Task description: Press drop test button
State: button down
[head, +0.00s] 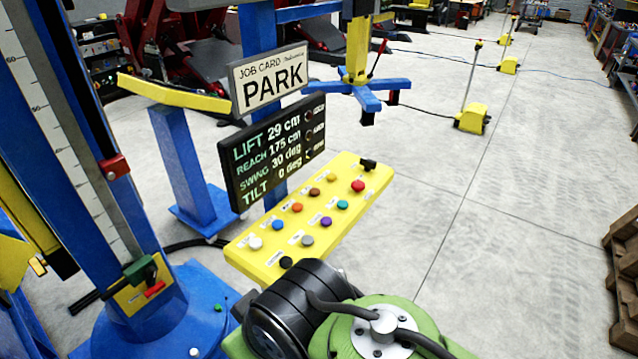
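A tilted yellow control panel (270,262) carries two rows of coloured buttons. One row has a white (256,243), a blue (277,225), an orange (297,208), a brown (314,192) and a yellow button (331,177). The other has a black (286,262), a grey (307,241), a purple (326,222), a teal (342,204) and a red button (358,186). Their small labels are unreadable, so I cannot tell which is the drop test button. My green and black arm links are just below the panel. My gripper is not visible.
A dark display (272,152) behind the panel reads LIFT 29 cm, REACH 175 cm, SWING 30 deg, TILT 0 deg. A job card (270,80) above reads PARK. A blue column (110,190) stands left. Open floor (500,230) lies right, with a pallet (625,270) at the edge.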

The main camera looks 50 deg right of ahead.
aim_at(331, 177)
jog(key=z, duration=1.5)
